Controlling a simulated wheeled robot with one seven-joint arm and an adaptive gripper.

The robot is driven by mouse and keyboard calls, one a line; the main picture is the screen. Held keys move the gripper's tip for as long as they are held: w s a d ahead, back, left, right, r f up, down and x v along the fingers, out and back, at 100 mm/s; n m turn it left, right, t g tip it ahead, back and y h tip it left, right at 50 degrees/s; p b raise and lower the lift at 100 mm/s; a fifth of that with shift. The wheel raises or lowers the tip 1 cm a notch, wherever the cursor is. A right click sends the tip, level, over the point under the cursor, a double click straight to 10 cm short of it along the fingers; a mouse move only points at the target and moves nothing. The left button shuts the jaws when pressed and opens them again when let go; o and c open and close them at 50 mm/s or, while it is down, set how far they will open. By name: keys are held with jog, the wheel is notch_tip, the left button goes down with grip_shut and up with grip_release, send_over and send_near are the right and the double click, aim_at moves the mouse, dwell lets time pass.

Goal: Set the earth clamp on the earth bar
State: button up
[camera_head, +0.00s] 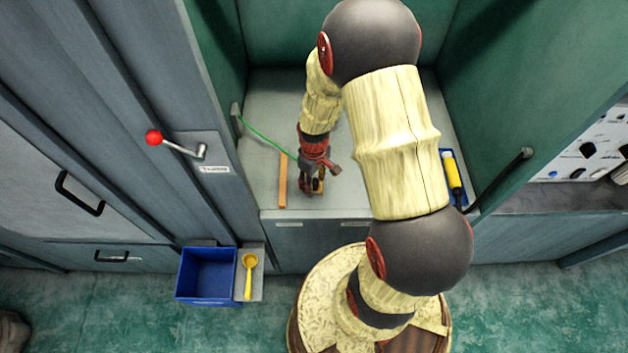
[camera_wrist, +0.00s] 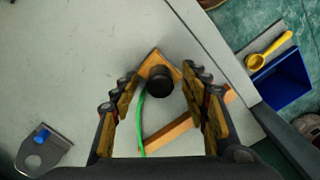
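The earth clamp, a small orange-brown plate with a round black knob (camera_wrist: 162,79), lies on the grey worktop near its front edge. Its green cable (camera_wrist: 143,115) also shows in the head view (camera_head: 262,138), running to the left wall. The earth bar (camera_wrist: 178,132) is a straight orange-brown strip beside the clamp; in the head view (camera_head: 283,180) it lies left of my gripper. My gripper (camera_wrist: 162,76) is open over the clamp, one finger on each side of the knob, with gaps visible. In the head view my gripper (camera_head: 314,184) hides most of the clamp.
A blue bin (camera_head: 207,275) and yellow scoop (camera_head: 249,275) are beyond the worktop's front. A red-knobbed lever (camera_head: 154,137) is on the left. A yellow-handled tool (camera_head: 453,174) lies right. A metal plate with a blue piece (camera_wrist: 44,150) is on the worktop. Green walls enclose the recess.

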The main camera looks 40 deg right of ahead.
aim_at(314, 181)
jog(key=shift+c, duration=1.2)
grip_shut()
jog(key=shift+r+p, duration=1.85)
jog(key=shift+r, duration=0.65)
